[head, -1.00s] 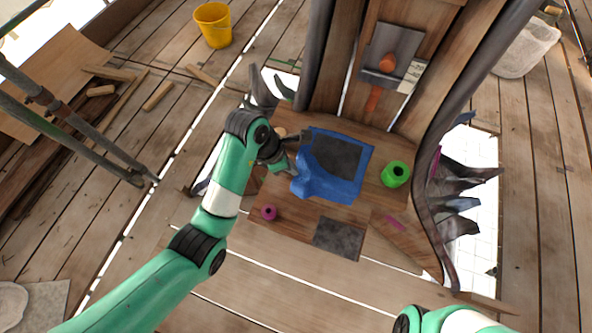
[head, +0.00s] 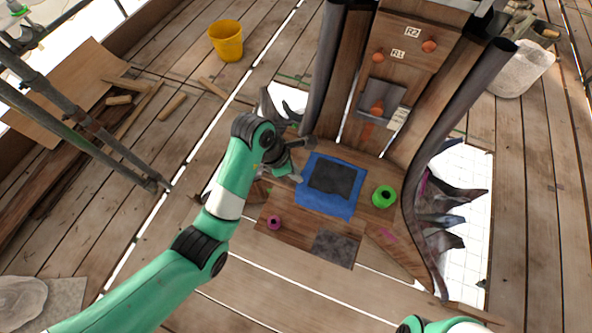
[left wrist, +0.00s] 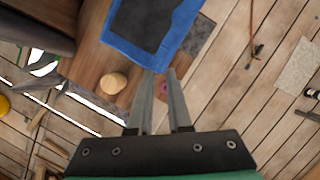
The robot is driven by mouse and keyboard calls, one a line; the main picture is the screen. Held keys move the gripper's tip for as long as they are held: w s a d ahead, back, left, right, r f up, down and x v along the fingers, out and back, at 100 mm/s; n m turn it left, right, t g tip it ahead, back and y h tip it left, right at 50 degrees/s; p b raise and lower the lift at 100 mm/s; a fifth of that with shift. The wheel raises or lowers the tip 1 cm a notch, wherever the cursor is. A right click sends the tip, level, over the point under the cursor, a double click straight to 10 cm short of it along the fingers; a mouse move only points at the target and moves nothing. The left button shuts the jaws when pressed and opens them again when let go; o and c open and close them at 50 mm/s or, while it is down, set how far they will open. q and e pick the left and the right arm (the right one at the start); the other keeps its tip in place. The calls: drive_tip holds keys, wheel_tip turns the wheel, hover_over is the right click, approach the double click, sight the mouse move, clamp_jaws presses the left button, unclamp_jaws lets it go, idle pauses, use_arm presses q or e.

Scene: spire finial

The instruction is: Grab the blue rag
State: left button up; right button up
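The blue rag (head: 322,205) lies spread on the wooden work surface, with a dark square patch (head: 335,178) in its middle. It also shows in the left wrist view (left wrist: 125,48), beyond the fingertips. My left gripper (head: 297,178) is at the rag's left edge in the head view. In the left wrist view its two fingers (left wrist: 160,75) stand apart with nothing held between them. I cannot tell whether a tip touches the cloth. My right gripper is out of view; only a bit of the right arm shows at the bottom.
A green roll (head: 383,196) sits right of the rag. A pink ring (head: 273,222) and a dark grey square (head: 335,248) lie in front. A round wooden knob (left wrist: 112,83) is near the left fingers. Curved grey posts (head: 415,180) flank the surface. A yellow bucket (head: 227,42) stands far left.

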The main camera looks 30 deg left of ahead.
use_arm(q)
drive_tip(key=o, duration=1.2)
drive_tip(key=shift+o, duration=0.2)
